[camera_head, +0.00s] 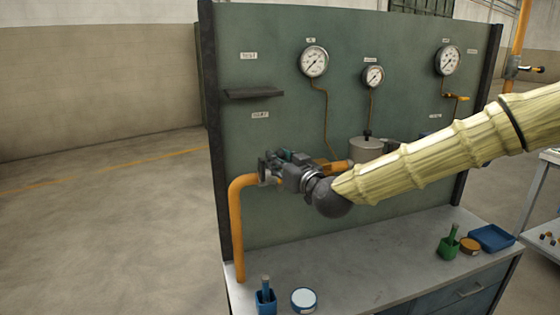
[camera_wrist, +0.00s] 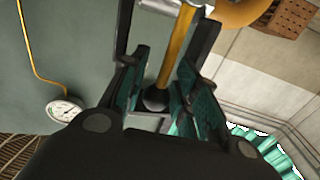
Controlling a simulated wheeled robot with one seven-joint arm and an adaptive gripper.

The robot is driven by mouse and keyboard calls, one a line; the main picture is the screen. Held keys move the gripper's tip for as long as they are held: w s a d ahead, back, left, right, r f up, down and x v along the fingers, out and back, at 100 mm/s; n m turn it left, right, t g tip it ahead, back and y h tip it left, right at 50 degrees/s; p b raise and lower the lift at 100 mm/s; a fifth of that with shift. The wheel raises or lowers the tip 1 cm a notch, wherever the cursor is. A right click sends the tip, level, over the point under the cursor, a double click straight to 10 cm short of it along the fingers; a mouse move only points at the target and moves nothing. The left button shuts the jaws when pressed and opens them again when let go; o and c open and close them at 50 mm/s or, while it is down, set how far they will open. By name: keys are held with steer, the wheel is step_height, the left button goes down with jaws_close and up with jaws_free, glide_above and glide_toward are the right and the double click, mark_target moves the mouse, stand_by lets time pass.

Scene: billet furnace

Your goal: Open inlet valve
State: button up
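The inlet valve is on the orange pipe (camera_head: 237,215) at the left of the green panel, below a small label; my gripper (camera_head: 270,168) hides most of it in the head view. In the wrist view a yellow-orange bar (camera_wrist: 177,45), apparently the valve's lever, runs between the two fingers of my gripper (camera_wrist: 165,55). The fingers have teal pads and stand apart on either side of the bar, with gaps showing. Whether one pad touches the bar is unclear.
Gauges (camera_head: 314,61) are on the panel (camera_head: 270,85), and a dark shelf (camera_head: 253,93) juts out at left. The bench (camera_head: 370,265) holds a blue cup (camera_head: 265,302), a round tin (camera_head: 304,300), a green cup (camera_head: 448,248) and a blue tray (camera_head: 491,238). The bench middle is clear.

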jaws_close()
steer(key=shift+s+a+n, duration=0.15)
steer(key=shift+a+n, duration=0.35)
steer(key=shift+n, duration=0.3)
steer(key=shift+f, duration=0.1)
steer(key=shift+o, duration=0.7)
jaws_free()
steer(key=v, duration=0.8)
